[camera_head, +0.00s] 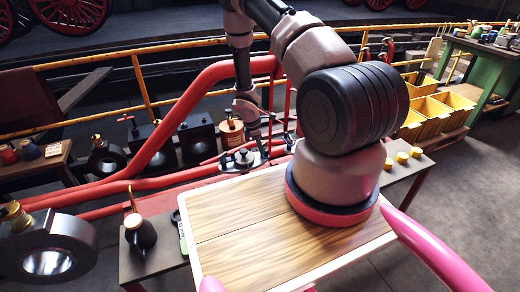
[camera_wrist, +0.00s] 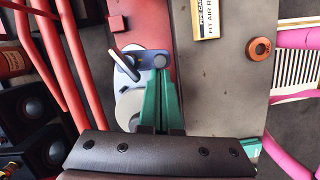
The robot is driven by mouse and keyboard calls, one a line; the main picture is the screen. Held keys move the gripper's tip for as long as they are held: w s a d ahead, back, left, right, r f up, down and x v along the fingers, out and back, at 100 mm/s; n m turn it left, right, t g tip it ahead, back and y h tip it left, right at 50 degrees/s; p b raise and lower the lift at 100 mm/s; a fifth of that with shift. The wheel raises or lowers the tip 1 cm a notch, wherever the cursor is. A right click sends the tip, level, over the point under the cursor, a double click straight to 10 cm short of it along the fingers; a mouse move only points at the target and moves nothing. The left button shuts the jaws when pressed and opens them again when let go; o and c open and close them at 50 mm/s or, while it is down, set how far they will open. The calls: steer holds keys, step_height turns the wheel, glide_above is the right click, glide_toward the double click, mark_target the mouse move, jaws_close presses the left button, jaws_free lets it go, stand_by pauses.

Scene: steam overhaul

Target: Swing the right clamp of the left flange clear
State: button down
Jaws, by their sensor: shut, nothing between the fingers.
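The flange (camera_wrist: 128,110) shows in the wrist view as a pale grey round part, partly hidden behind my fingers. A blue-grey clamp plate (camera_wrist: 133,66) with a slanting metal pin or handle (camera_wrist: 124,62) lies at its far end, on a red surface. My gripper (camera_wrist: 160,64) has teal fingers closed together, with nothing between them. The fingertips overlap the clamp plate's right end at a round dark knob; I cannot tell whether they touch it. In the head view my gripper (camera_head: 263,150) is small, right beside the grey flange (camera_head: 240,160).
Red pipes (camera_head: 165,145) curve along the left of the flange. Yellow bins (camera_head: 430,115) stand at the right. In the wrist view, a grey bench (camera_wrist: 225,85) carries a label plate (camera_wrist: 207,18) and a copper ring (camera_wrist: 259,49).

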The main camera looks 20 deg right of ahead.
stand_by(0.5)
steer(key=shift+a, duration=0.3)
steer(key=a, duration=0.2)
steer(key=w+a+r, duration=0.1)
steer(key=shift+w+a+r, duration=0.1)
steer(key=shift+a, duration=0.25)
steer(key=v, duration=0.8)
steer(key=shift+r, duration=0.35)
